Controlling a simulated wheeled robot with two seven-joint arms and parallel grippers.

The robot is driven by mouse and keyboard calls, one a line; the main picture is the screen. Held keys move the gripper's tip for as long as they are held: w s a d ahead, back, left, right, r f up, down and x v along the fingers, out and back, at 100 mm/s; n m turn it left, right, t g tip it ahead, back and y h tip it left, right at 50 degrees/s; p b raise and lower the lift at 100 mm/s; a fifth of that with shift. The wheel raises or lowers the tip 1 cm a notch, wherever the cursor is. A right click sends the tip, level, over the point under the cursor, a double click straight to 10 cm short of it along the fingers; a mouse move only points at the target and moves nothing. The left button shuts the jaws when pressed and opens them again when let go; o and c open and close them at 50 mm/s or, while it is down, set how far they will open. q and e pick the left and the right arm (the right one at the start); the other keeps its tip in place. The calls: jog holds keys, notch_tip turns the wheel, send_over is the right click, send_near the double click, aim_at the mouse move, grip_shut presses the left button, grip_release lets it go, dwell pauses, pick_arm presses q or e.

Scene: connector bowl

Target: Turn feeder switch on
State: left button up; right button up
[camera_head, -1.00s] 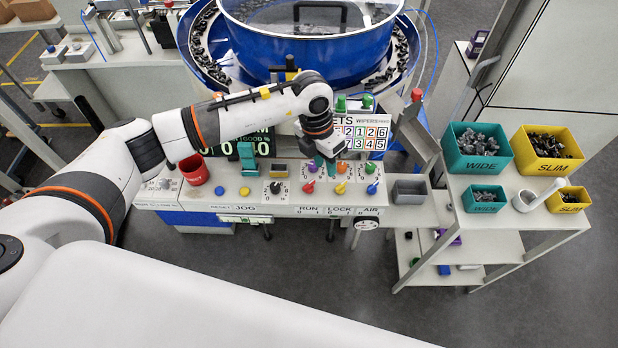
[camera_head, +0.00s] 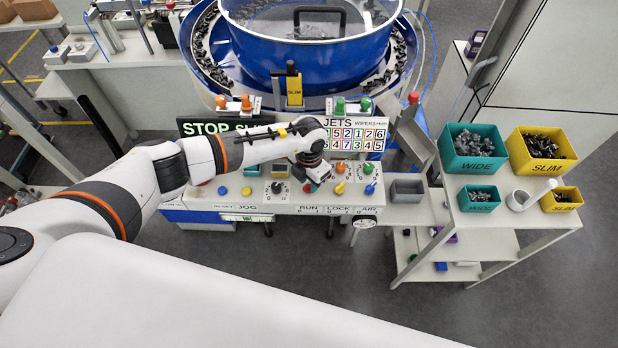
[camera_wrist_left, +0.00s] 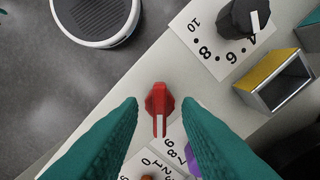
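A red rotary switch (camera_head: 309,187) stands on the light control panel (camera_head: 330,208), above the RUN label; I see no feeder label. In the left wrist view the red switch (camera_wrist_left: 160,101) has a white line pointing down the picture. My left gripper (camera_wrist_left: 161,104) is open, with teal fingers on both sides of the switch and visible gaps to it. In the head view the left gripper (camera_head: 312,172) is over the panel; its fingertips are mostly hidden.
A black dial (camera_head: 277,187), a yellow switch (camera_head: 340,187) and a blue switch (camera_head: 370,189) flank the red one. A blue bowl feeder (camera_head: 310,50) stands behind. A shelf with labelled bins (camera_head: 477,170) is at right.

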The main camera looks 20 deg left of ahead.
pick_arm(q)
jog(key=shift+f, duration=0.1)
grip_shut()
jog(key=shift+f+m+b, duration=0.15)
jog(key=shift+m+b, duration=0.55)
jog(key=shift+b, duration=0.35)
jog(key=m+b, duration=1.4)
jog(key=b, duration=0.3)
jog(key=shift+w+b, duration=0.1)
jog(key=shift+b, duration=0.2)
jog(key=shift+r+m+b, duration=0.2)
jog(key=shift+m+b, duration=1.1)
jog(key=shift+b, duration=0.2)
